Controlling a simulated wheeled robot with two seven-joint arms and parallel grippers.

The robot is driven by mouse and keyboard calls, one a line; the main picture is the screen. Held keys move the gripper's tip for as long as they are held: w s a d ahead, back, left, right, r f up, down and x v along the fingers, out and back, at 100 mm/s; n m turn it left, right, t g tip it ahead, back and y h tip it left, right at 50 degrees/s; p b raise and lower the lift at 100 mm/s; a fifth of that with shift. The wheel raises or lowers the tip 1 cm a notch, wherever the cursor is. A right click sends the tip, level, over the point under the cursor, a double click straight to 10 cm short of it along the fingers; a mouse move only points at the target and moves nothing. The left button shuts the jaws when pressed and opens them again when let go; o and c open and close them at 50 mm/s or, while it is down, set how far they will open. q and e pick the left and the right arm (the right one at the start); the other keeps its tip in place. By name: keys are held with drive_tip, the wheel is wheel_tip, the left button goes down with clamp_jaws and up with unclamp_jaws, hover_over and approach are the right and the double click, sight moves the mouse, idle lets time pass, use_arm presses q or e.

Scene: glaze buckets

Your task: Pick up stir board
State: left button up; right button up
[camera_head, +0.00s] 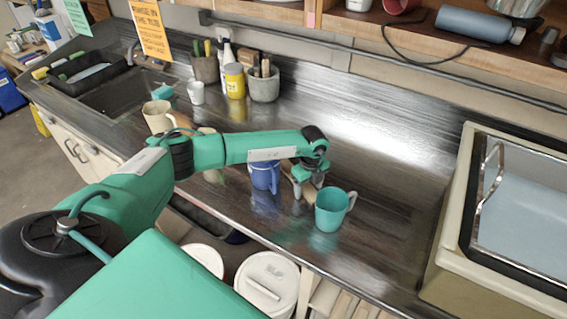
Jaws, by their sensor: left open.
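My left gripper (308,188) points down at the counter between a blue mug and a teal mug, with its jaws open. A small tan wooden piece, likely the stir board (289,176), shows at the gripper's left side and partly behind its fingers. The gripper hides much of it, so I cannot tell whether the fingers touch it or stand around it. My right gripper is not in view.
The blue mug (265,176) stands close left of the gripper, and the teal mug (332,209) close in front on the right. A cream mug (158,117) stands farther left. White lidded buckets (268,281) sit below the counter edge. The counter (385,150) behind the gripper is clear.

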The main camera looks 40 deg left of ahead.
use_arm(q)
drive_tip(key=c, duration=1.3)
drive_tip(key=shift+r, duration=0.1)
